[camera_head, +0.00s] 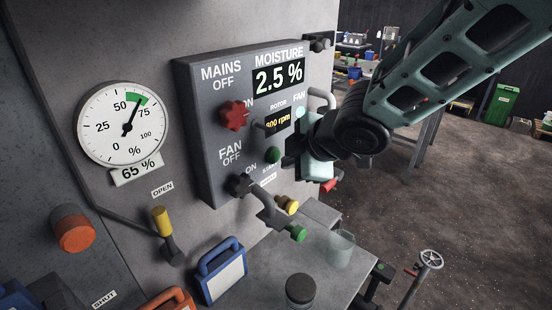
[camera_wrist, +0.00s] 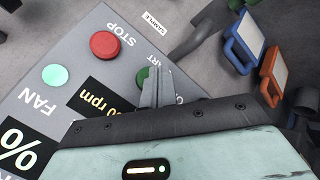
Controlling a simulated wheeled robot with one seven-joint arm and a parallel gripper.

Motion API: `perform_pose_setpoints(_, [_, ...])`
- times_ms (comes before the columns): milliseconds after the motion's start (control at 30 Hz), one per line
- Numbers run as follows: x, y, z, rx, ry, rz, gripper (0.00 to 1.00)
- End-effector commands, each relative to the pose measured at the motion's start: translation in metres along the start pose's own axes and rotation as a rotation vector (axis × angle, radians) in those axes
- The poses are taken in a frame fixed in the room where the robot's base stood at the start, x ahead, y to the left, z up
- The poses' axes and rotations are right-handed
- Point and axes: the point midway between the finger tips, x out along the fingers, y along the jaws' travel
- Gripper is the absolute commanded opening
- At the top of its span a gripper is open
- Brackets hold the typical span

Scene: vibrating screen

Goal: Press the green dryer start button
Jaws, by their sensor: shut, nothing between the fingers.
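The green start button (camera_head: 274,155) sits low on the grey control panel (camera_head: 190,110). In the wrist view the green button (camera_wrist: 142,76) shows just beside my fingertips, partly hidden by them, near a label ending in "ART". My gripper (camera_head: 287,160) is shut and empty, with its tips right by the button; in the wrist view the closed fingers (camera_wrist: 157,80) point at the panel. I cannot tell whether they touch the button. A red stop button (camera_wrist: 105,45) is beside it. My gripper hides part of the panel's right side in the head view.
The panel carries a red knob (camera_head: 233,115), a dark fan knob (camera_head: 240,185), a 2.5 % moisture display (camera_head: 278,78) and a lit fan lamp (camera_wrist: 55,76). A grey handle (camera_wrist: 190,42) sticks out near the fingers.

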Motion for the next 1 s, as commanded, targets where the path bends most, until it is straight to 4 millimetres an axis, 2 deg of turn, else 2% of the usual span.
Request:
perform_pose_setpoints(333, [-0.003, -0.002, 0.002, 0.001, 0.0, 0.001, 0.0])
perform_pose_setpoints(800, [-0.032, -0.023, 0.023, 0.001, 0.0, 0.001, 0.0])
perform_pose_setpoints(1000, [-0.035, -0.025, 0.026, 0.0, 0.0, 0.0, 0.0])
